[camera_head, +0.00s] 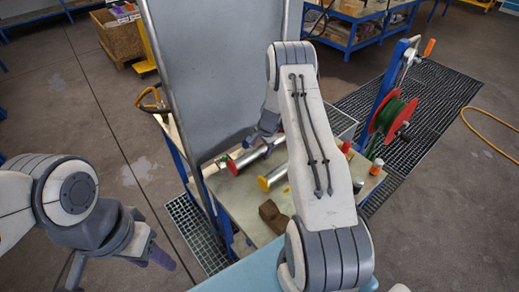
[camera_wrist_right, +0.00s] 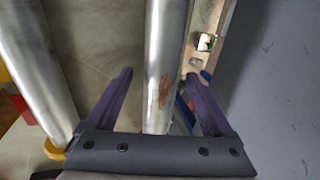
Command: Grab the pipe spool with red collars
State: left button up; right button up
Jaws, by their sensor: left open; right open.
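The pipe spool with red collars (camera_head: 248,156) lies on the table, a silver tube with a red collar showing at its left end. My right gripper (camera_head: 264,134) is at its far part, partly hidden by my right arm. In the right wrist view the open fingers (camera_wrist_right: 160,76) straddle a silver tube (camera_wrist_right: 164,50) with a brown patch. My left gripper (camera_head: 116,272) is open and empty, off the table at the lower left.
A second silver pipe with a yellow collar (camera_head: 264,183) lies beside it; its yellow collar (camera_wrist_right: 62,150) shows in the wrist view. A brown block (camera_head: 272,216) sits nearer. A tall grey panel (camera_head: 215,75) stands behind the table (camera_head: 222,192). A green hose reel (camera_head: 393,116) is at right.

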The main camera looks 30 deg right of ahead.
jog(key=shift+w+f, duration=0.1)
jog(key=shift+f, duration=0.1)
grip_shut()
jog(key=shift+r, duration=0.1)
